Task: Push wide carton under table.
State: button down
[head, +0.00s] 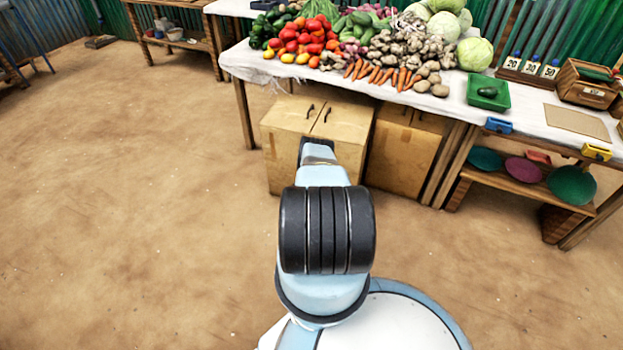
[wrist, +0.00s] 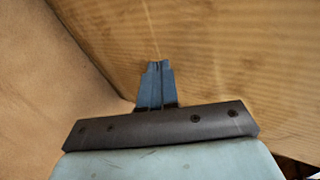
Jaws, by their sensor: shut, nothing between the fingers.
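The wide carton (head: 285,115) is a tan cardboard box with two dark handle marks on top. It stands on the ground at the front of the table (head: 234,65), partly under the tabletop and partly sticking out. My gripper (head: 317,146) is in front of the carton's near face, and my arm hides part of that face. In the wrist view my shut fingers (wrist: 157,72) point at the carton's corrugated face (wrist: 215,50), very close to it. I cannot tell whether they touch it.
A second carton (head: 402,155) stands under the table, just right of the wide carton. Vegetables and a green tray (head: 488,93) lie on the tabletop. A low shelf (head: 525,182) with coloured bowls is at the right. The dirt floor at the left is clear.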

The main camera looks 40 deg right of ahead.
jog(key=shift+s+a, duration=0.25)
jog(key=shift+a, duration=0.45)
jog(key=shift+s+a, duration=0.25)
jog(key=shift+a, duration=0.4)
jog(key=shift+s+a, duration=0.25)
jog(key=shift+a, duration=0.45)
